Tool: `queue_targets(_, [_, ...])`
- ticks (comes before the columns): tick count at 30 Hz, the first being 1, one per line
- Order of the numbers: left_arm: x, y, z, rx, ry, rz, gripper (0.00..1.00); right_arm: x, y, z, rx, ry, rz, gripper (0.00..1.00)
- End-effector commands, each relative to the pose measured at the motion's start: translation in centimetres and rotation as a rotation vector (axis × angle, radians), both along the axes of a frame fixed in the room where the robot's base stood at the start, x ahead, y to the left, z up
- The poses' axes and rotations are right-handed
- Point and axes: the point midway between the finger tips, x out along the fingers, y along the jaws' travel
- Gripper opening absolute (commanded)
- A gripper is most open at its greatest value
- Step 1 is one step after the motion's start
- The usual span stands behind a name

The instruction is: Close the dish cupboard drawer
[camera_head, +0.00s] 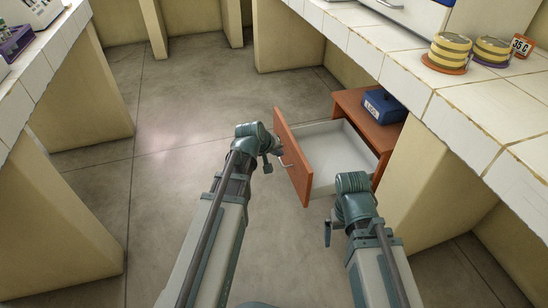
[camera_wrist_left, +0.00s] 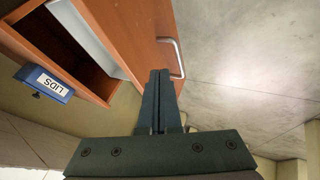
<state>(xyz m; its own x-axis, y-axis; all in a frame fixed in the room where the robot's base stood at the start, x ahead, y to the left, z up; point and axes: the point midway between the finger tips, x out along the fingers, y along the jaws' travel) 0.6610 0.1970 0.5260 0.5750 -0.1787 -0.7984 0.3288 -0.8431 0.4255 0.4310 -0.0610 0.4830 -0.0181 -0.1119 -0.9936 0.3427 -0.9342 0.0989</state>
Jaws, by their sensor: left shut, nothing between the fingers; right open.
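The dish cupboard drawer (camera_head: 325,147) stands open, its white inside empty where it shows. Its brown wooden front (camera_head: 290,160) has a metal handle (camera_head: 288,166) and faces left. My left gripper (camera_head: 272,160) is just outside the front, near the handle. In the left wrist view its fingers (camera_wrist_left: 158,74) are shut together with nothing between them, and they overlap the drawer front (camera_wrist_left: 135,35) beside the handle (camera_wrist_left: 177,58). I cannot tell whether they touch it. My right gripper (camera_head: 329,232) is open and empty, lower right, near the drawer's front corner.
The cupboard (camera_head: 372,118) sits under the right tiled bench (camera_head: 470,115), with a blue LIDS box (camera_head: 384,106) on top. Striped stacks (camera_head: 448,52) stand on that bench. Another bench (camera_head: 50,60) is on the left. The floor (camera_head: 190,110) between is clear.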

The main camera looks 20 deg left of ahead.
Motion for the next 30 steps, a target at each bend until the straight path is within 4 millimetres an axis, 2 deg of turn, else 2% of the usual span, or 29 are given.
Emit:
queue_targets(1, [0.8,-0.2,-1.4,0.000,0.000,0.000,0.00,0.0,0.0,-1.4,0.000,0.000,-0.001,1.00])
queue_targets(4, [1.6,-0.5,-2.5,-0.001,0.000,-0.002,0.00,0.0,0.0,-2.5,0.001,0.000,-0.003,1.00])
queue_targets(6, [2.2,-1.6,-1.6,0.000,0.001,-0.004,0.00,0.0,0.0,-1.6,0.001,0.000,-0.003,1.00])
queue_targets(12, [3.2,-3.2,-1.6,0.001,0.000,-0.002,0.00,0.0,0.0,-1.6,0.001,0.000,-0.003,1.00])
queue_targets(30, [3.8,-4.2,-1.6,0.000,0.001,-0.001,0.00,0.0,0.0,-1.6,0.001,0.000,-0.003,1.00])
